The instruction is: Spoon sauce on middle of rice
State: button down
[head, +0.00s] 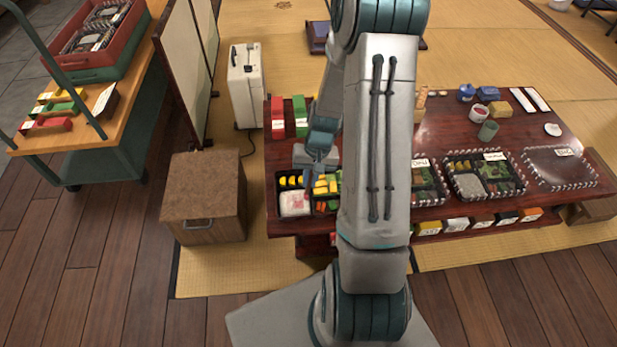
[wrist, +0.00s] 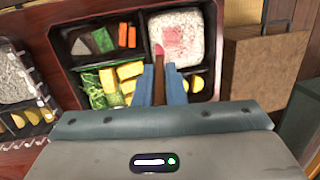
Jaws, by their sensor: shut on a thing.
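The rice (head: 295,203) is a white block in the left corner compartment of a black lunch box (wrist: 65,46); it also shows in the wrist view (wrist: 198,45). A pinkish-red patch of sauce (wrist: 175,40) lies on the rice near its middle. My gripper (wrist: 160,92) is shut on a thin brown spoon (wrist: 158,84). The spoon's red tip is at the near left edge of the rice in the wrist view; I cannot tell if it touches. In the head view my gripper (head: 312,182) is low over the box, beside the rice, and the spoon is hard to make out.
Yellow pieces (wrist: 108,78), greens and carrot sticks fill neighbouring compartments. More boxes (head: 482,172) stand to the right along the dark red table (head: 540,118). A red bowl (head: 478,113) and a green cup (head: 488,130) stand behind them. A brown cabinet (head: 203,190) stands left of the table.

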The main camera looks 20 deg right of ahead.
jog(key=shift+a+p+v, duration=0.25)
jog(key=shift+p+v, duration=0.7)
jog(key=shift+v, duration=0.2)
jog(key=shift+a+p+v, duration=0.25)
jog(key=shift+p+v, duration=0.7)
jog(key=shift+v, duration=0.2)
jog(key=shift+a+p+v, duration=0.2)
jog(key=shift+p+v, duration=0.75)
jog(key=shift+v, duration=0.2)
jog(key=shift+s+r, duration=0.2)
